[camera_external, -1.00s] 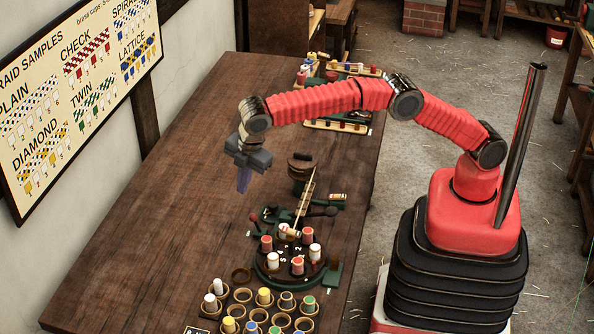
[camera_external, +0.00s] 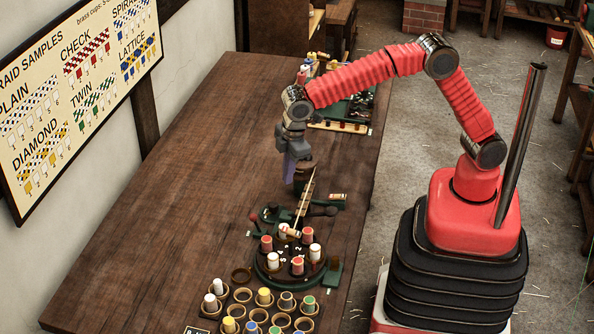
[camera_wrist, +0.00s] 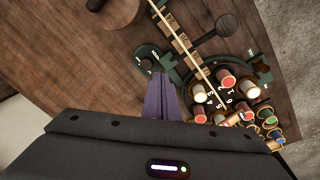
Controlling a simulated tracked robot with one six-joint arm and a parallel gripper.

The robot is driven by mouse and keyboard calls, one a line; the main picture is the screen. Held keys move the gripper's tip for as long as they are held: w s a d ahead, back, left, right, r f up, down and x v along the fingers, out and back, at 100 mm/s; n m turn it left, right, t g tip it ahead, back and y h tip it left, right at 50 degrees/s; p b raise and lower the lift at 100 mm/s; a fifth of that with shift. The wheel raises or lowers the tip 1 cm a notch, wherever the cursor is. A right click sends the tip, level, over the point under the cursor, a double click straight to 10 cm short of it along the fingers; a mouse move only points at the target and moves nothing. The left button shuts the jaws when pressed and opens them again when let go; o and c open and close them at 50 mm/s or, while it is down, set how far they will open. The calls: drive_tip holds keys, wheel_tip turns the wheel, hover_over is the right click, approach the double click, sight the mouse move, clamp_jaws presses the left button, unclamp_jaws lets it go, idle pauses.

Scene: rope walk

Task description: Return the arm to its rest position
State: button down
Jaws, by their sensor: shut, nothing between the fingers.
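My red arm reaches over the wooden table from its base at the right. My gripper (camera_external: 290,172) points down above the table in the external view, just left of a dark round wooden piece. In the wrist view its purple fingers (camera_wrist: 162,95) are together, with nothing between them. The braiding device, a dark round plate (camera_external: 285,268) with red and white bobbins, stands below and in front of the gripper. The plate also shows in the wrist view (camera_wrist: 236,96), to the right of the fingers.
A cup tray (camera_external: 243,295) with several coloured bobbins sits at the table's near end. A rack (camera_external: 338,126) with more bobbins stands on the table's far right side, behind the arm. The left part of the tabletop (camera_external: 170,190) is bare. A braid sample board (camera_external: 80,85) hangs on the left wall.

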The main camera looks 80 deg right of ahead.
drive_tip(key=s+d+r+m+t, duration=0.2)
drive_tip(key=s+d+r+m, duration=0.2)
drive_tip(key=s+d, duration=0.8)
drive_tip(key=s+d+r+m+t, duration=0.2)
drive_tip(key=s+d+r+m, duration=0.2)
drive_tip(key=s+d, duration=0.9)
drive_tip(key=s+r, duration=0.1)
drive_tip(key=s, duration=0.4)
drive_tip(key=shift+s, duration=0.15)
idle(2.2)
